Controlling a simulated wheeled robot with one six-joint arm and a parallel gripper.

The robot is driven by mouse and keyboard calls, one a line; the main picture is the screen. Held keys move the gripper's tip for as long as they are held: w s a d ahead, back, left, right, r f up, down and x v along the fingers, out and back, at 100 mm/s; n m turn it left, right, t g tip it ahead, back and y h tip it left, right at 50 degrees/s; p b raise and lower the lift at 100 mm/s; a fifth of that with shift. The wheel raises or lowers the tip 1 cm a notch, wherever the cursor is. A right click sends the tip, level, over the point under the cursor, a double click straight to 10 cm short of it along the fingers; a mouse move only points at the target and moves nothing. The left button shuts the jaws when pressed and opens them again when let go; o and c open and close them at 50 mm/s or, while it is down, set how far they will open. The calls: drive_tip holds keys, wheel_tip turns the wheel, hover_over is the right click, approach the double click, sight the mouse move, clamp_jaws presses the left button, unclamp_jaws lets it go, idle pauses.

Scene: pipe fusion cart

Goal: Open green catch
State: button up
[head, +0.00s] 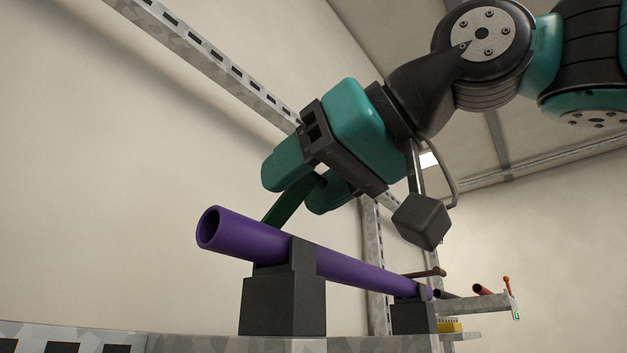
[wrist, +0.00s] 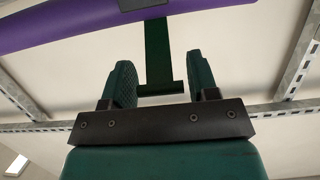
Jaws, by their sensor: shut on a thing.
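The green catch (head: 289,198) is a dark green lever that rises at a slant from beside the purple pipe. In the wrist view the catch (wrist: 157,52) hangs as a flat bar with a short crosspiece at its end. My gripper (head: 306,183) is above the pipe with its two teal fingers on either side of the lever's free end. The purple pipe (head: 345,270) lies across dark clamp blocks. The catch's lower end is hidden behind the pipe.
The near clamp block (head: 283,302) and the far one (head: 412,315) stand on a grey metal frame. A slotted rail (head: 205,55) runs along the wall. A yellow item (head: 450,327) and a red-tipped lever (head: 507,285) are at the right. The space left of the pipe looks clear.

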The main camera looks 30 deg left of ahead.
drive_tip(key=o, duration=1.3)
drive_tip(key=shift+c, duration=0.2)
drive_tip(key=w+v, duration=0.1)
drive_tip(key=v, duration=1.1)
drive_tip(key=shift+s, duration=0.45)
drive_tip(key=shift+c, duration=0.2)
